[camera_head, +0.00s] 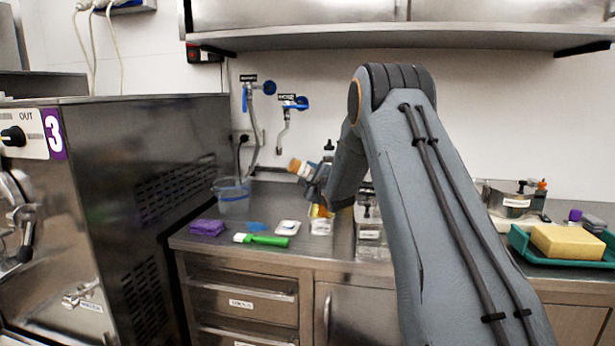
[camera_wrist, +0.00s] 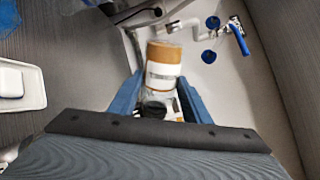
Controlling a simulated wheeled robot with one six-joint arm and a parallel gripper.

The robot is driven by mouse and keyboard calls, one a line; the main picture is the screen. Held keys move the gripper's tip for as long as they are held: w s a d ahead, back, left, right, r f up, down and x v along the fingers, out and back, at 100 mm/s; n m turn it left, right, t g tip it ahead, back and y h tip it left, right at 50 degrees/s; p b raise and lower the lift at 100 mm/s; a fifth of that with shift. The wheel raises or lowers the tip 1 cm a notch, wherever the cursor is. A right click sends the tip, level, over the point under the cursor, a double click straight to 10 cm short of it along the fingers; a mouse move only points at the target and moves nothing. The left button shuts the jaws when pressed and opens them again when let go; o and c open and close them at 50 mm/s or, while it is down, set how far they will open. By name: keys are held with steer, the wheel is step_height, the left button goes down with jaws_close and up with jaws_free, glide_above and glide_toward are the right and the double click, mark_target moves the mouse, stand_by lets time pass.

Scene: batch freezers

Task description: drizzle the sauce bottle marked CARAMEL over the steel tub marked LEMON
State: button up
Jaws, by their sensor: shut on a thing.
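My gripper (camera_head: 314,178) is above the counter, left of my arm's bend. It is shut on a tan-brown sauce bottle (camera_head: 299,167), which is tilted with its brown end toward the upper left. In the wrist view the bottle (camera_wrist: 163,62), with a pale label band, is between the blue fingers of my gripper (camera_wrist: 160,100). The bottle's marking cannot be read. A steel tub with a pale label (camera_head: 368,236) stands on the counter below and right of my gripper, partly hidden by my arm. I cannot tell whether it is marked LEMON.
A second steel container (camera_head: 514,201) stands at the right, near a green tray (camera_head: 522,243) with a yellow sponge (camera_head: 567,241). A clear bucket (camera_head: 232,197), purple cloth (camera_head: 207,228) and green-handled brush (camera_head: 262,240) are at the left. A shelf (camera_head: 400,38) hangs above.

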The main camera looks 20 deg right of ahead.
steer(key=shift+n, duration=0.8)
steer(key=shift+r, duration=0.1)
steer(key=shift+r+n+b, duration=0.2)
steer(key=shift+r+n, duration=0.4)
steer(key=shift+n, duration=0.5)
steer(key=shift+r+n+b, duration=0.15)
steer(key=shift+r+n, duration=0.45)
steer(key=shift+n, duration=0.5)
steer(key=shift+r, duration=0.1)
steer(key=shift+r+n+b, duration=0.15)
steer(key=shift+r+n, duration=0.55)
steer(key=shift+n, duration=0.45)
steer(key=shift+r+n+b, duration=0.15)
steer(key=shift+r+n, duration=0.55)
steer(key=shift+n, duration=0.45)
